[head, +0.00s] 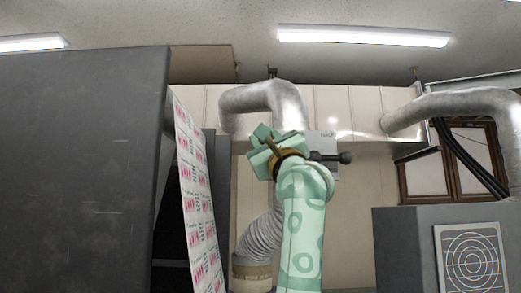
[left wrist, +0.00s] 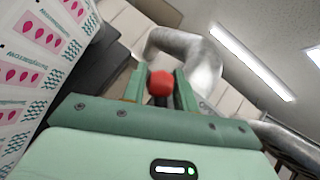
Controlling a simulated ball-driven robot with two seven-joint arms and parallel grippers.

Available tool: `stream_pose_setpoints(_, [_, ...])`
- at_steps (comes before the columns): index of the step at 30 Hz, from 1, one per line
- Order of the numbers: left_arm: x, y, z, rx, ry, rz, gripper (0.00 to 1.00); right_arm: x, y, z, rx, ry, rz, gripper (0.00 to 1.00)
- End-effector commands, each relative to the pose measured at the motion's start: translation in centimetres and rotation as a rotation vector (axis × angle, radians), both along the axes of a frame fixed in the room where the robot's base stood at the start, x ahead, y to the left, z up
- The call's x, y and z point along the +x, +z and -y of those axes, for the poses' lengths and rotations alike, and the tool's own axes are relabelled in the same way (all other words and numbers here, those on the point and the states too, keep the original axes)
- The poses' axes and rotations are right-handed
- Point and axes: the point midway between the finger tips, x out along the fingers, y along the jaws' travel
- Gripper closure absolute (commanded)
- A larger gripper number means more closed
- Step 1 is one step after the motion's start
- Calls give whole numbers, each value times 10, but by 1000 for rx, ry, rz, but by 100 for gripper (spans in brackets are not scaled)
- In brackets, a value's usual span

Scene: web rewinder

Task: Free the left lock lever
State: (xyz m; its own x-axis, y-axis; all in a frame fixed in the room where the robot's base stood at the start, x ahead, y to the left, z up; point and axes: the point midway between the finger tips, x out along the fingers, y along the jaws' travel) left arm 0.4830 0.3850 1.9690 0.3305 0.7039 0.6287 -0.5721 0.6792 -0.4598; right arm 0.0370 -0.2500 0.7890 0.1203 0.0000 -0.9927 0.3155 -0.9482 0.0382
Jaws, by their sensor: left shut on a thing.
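A red ball knob (left wrist: 160,84) on a dark stem sits between the two green fingers of my left gripper (left wrist: 160,90) in the left wrist view; it looks like the lock lever's end. The gripper is shut on this knob. In the head view my pale green left arm rises from the bottom middle, and its gripper (head: 264,146) is up by the silver duct; the red knob is hidden there. The lever's pivot and mount are hidden too. My right gripper is in neither view.
A printed web (head: 198,200) hangs left of my gripper, beside a large dark panel (head: 80,170). A bent silver duct (head: 262,96) and a grey plate marked HALF (head: 322,140) are close by. A dark rod with a black knob (head: 346,158) sticks out right. A grey cabinet (head: 405,245) stands lower right.

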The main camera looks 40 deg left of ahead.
Motion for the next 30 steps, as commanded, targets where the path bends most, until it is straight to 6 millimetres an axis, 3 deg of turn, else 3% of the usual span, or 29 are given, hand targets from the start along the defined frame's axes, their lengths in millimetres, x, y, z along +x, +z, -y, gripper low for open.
stream_pose_setpoints(10, [4, 3, 5, 95, -2, -82, 94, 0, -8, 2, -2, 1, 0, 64])
stream_pose_setpoints(26, [5, 3, 5, 108, -3, -95, 94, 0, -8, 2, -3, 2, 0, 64])
stream_pose_setpoints(27, [5, 3, 5, 108, -3, -95, 60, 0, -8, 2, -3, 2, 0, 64])
stream_pose_setpoints(28, [5, 3, 5, 108, -3, -95, 53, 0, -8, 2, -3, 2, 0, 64])
stream_pose_setpoints(30, [5, 3, 5, 108, -2, -95, 53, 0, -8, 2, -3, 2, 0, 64])
